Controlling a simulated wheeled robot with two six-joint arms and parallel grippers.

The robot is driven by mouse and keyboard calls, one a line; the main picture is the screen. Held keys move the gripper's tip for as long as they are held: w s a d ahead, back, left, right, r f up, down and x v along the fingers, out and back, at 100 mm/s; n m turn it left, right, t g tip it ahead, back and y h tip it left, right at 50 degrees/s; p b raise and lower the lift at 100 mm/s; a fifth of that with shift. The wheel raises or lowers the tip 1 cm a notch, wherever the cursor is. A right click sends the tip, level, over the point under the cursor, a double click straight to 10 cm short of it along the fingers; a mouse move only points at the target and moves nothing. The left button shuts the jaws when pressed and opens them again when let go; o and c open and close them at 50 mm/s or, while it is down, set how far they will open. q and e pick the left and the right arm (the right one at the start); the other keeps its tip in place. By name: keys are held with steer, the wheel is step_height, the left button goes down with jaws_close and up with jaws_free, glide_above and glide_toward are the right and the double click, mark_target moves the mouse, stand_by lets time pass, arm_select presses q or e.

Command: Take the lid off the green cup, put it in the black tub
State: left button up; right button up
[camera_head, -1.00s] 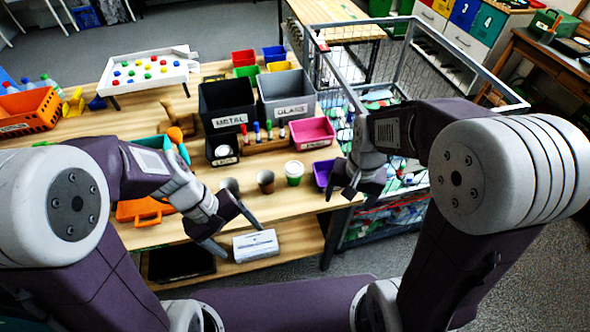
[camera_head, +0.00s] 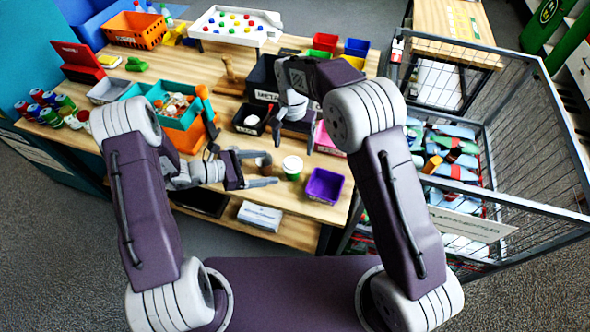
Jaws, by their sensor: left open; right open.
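The green cup (camera_head: 292,171) stands upright on the wooden table, with a white lid (camera_head: 292,163) on top. The small black tub (camera_head: 238,121) stands behind and left of it, with a white round thing inside. My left gripper (camera_head: 270,168) is open just left of the green cup, its fingers pointing right; a brown cup (camera_head: 264,159) shows at the fingers, and I cannot tell whether they touch it. My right gripper (camera_head: 293,136) is open, pointing down, behind the green cup in the picture and apart from the lid.
A purple bin (camera_head: 324,186) stands right of the green cup. A pink bin (camera_head: 325,142) and a black metal bin (camera_head: 262,75) are partly hidden by my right arm. A white box (camera_head: 260,215) lies at the front on a lower shelf. A wire cage (camera_head: 490,130) of bottles stands at right.

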mark_target(285, 165)
arm_select(q)
steer(key=shift+w+a, duration=0.1)
steer(key=shift+a, duration=0.35)
steer(key=x, duration=0.9)
steer(key=shift+d, duration=0.35)
jaws_close()
steer(key=shift+c, duration=0.5)
jaws_free()
